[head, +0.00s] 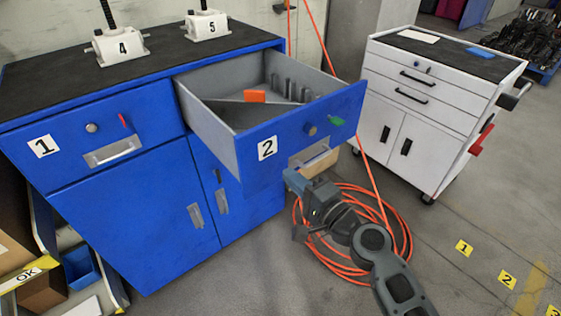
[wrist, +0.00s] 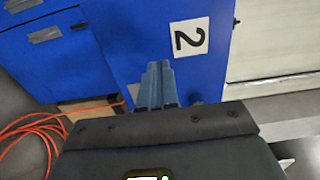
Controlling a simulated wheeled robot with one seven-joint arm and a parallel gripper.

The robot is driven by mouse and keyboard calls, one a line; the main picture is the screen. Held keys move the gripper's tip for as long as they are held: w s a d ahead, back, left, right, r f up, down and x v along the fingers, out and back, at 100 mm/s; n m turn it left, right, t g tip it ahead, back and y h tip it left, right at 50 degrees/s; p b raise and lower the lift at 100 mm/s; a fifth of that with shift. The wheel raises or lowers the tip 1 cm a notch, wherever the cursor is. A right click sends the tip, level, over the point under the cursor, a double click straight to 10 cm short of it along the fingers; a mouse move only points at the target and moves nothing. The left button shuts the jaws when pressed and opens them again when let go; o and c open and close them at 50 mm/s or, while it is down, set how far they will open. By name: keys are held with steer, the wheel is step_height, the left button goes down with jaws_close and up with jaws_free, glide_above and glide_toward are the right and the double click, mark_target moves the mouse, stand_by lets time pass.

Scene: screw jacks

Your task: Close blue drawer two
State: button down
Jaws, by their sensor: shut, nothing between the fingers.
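Blue drawer two (head: 258,165) is pulled far out of the blue cabinet (head: 120,205). Its front has a white "2" label, a round lock, a green tag and a pale handle. Inside are an orange piece (head: 254,96) and grey dividers. My gripper (head: 292,178) is in front of the lower part of the drawer front, near the handle. In the wrist view my gripper (wrist: 158,70) is shut and empty, its fingers pointing at the blue front beside the "2" label (wrist: 189,38). I cannot tell if the fingertips touch it.
Drawer one (head: 90,135) is shut. Screw jacks 4 (head: 121,47) and 5 (head: 207,25) stand on the cabinet top. A white tool cart (head: 420,110) stands to the right. A coiled orange hose (head: 330,250) lies on the floor under my arm. Boxes are at lower left.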

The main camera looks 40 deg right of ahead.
mark_target(272, 161)
steer(key=shift+w+a+p, duration=0.1)
steer(key=shift+w+p, duration=0.35)
steer(key=shift+w, duration=1.85)
